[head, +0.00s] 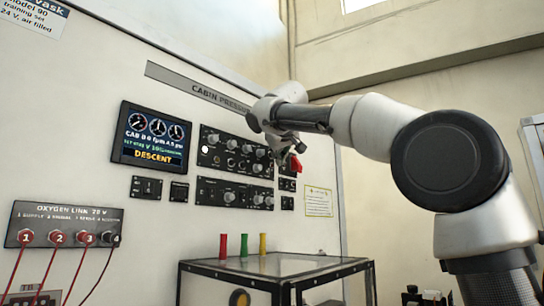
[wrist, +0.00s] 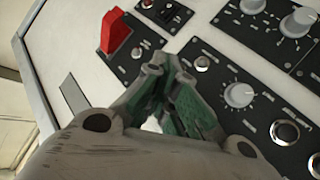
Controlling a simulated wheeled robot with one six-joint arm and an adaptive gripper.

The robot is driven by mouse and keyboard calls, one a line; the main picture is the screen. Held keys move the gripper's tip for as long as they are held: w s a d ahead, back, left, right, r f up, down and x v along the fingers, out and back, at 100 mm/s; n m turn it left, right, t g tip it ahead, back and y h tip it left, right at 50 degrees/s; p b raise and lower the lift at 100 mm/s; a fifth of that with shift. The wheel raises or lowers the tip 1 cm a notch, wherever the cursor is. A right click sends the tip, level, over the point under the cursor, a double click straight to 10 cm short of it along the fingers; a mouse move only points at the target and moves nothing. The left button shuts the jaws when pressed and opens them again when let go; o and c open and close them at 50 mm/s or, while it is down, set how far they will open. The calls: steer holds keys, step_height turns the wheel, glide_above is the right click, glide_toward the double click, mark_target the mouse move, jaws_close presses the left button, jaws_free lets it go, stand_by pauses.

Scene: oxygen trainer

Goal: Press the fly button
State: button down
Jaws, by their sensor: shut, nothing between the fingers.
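My gripper (head: 300,149) is shut and empty, in front of the right end of the panels on the white wall. In the wrist view my gripper (wrist: 163,72) has its fingertips together over the panel, between a red guarded switch (wrist: 115,31) and a small round button (wrist: 203,63). I cannot tell whether the tips touch the panel. Two larger silver round buttons (wrist: 285,132) sit at the lower right of the wrist view. The labels are too small to read, so I cannot tell which one is the fly button.
The upper panel (head: 222,160) and lower panel (head: 237,194) carry several knobs. A display (head: 152,138) reads DESCENT. A clear-topped case (head: 274,265) with red, green and yellow cylinders stands below.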

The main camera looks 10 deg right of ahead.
stand_by(0.3)
steer(key=shift+s+d+f, duration=0.1)
steer(key=shift+s+d, duration=0.35)
steer(key=shift+s, duration=0.2)
steer(key=shift+s, duration=0.1)
steer(key=shift+s+d, duration=0.75)
steer(key=shift+s, duration=0.25)
steer(key=shift+s+d, duration=0.75)
steer(key=shift+s, duration=0.2)
